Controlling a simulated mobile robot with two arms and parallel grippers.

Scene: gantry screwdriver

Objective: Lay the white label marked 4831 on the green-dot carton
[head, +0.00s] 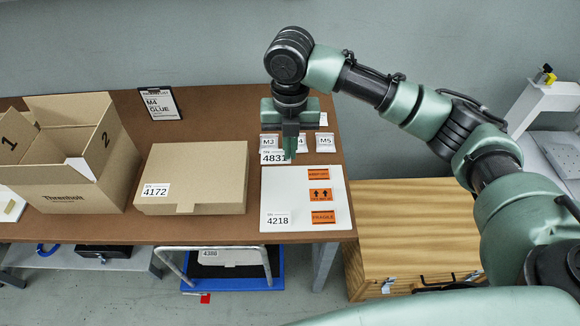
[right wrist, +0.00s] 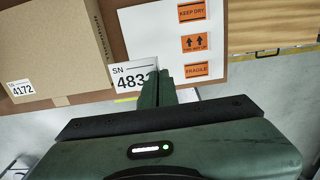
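The white label marked 4831 (head: 272,157) shows at the upper left of the white backing sheet (head: 283,190). It also shows large in the right wrist view (right wrist: 131,78), its right end hidden by the fingers. My right gripper (head: 290,156) points down with its fingers together on the label's right edge; it seems to hold it above the sheet. Its fingers also show in the wrist view (right wrist: 165,85). A closed carton (head: 205,170) with a 4172 label and an open carton (head: 85,170) with flaps marked 1 and 2 stand left. I see no green dot on either. My left gripper is out of view.
A 4218 label (head: 277,220) and orange stickers (head: 322,218) are on the sheet. Small packets marked M3 (head: 269,140) and M5 (head: 325,141) lie behind. A clipboard (head: 160,104) lies at the back. A wooden chest (head: 410,225) stands right of the brown table.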

